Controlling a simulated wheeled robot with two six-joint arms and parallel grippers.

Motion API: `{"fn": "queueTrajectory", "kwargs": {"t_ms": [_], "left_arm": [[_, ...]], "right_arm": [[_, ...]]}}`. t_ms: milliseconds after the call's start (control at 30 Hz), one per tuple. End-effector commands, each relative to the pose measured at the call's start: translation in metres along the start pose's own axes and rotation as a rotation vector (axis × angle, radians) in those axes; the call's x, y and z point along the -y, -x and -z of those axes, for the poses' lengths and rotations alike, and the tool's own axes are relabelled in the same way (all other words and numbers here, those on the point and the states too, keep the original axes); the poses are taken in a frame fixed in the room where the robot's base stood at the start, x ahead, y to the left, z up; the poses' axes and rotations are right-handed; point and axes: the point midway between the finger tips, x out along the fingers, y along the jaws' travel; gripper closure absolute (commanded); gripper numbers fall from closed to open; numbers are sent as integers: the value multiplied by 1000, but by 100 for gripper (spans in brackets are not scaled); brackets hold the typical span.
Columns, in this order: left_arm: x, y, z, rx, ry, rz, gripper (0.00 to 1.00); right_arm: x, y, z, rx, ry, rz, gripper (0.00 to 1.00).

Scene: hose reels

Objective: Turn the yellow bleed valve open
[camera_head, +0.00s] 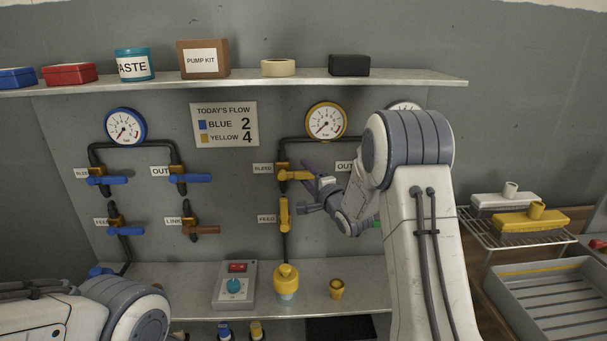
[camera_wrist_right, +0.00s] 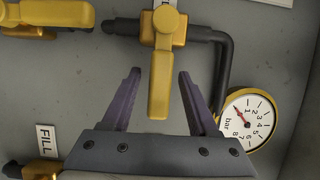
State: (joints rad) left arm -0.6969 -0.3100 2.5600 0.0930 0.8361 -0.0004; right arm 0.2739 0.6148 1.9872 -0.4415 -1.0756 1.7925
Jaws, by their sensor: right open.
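The yellow bleed valve (camera_head: 296,175) is on the wall panel beside a BLEED label, under the yellow-rimmed gauge (camera_head: 326,120). Its handle lies sideways, pointing right in the head view. My right gripper (camera_head: 308,187) is open just at the handle's right end. In the right wrist view, the yellow handle (camera_wrist_right: 160,90) lies between the two spread purple fingers (camera_wrist_right: 159,75), with gaps on both sides. The yellow feed valve (camera_head: 284,214) below has its handle upright. My left arm is at the lower left; its gripper is out of view.
Blue valves (camera_head: 107,180) and a brown-handled link valve (camera_head: 205,229) are on the panel's left. My right arm hides the panel's right part.

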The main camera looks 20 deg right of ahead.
Motion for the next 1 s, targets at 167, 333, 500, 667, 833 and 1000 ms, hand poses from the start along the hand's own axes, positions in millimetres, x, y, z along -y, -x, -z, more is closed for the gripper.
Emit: {"fn": "queueTrajectory", "kwargs": {"t_ms": [167,333,500,667,833,1000], "left_arm": [[0,0,0,0,0,0,100],[0,0,0,0,0,0,100],[0,0,0,0,0,0,100],[0,0,0,0,0,0,100],[0,0,0,0,0,0,100],[0,0,0,0,0,0,100]], "right_arm": [[0,0,-1,0,0,-1,40],[0,0,-1,1,0,-1,90],[0,0,-1,1,0,-1,100],[-1,0,-2,1,0,-1,100],[-1,0,-2,2,0,-2,100],[-1,0,-2,2,0,-2,100]]}}
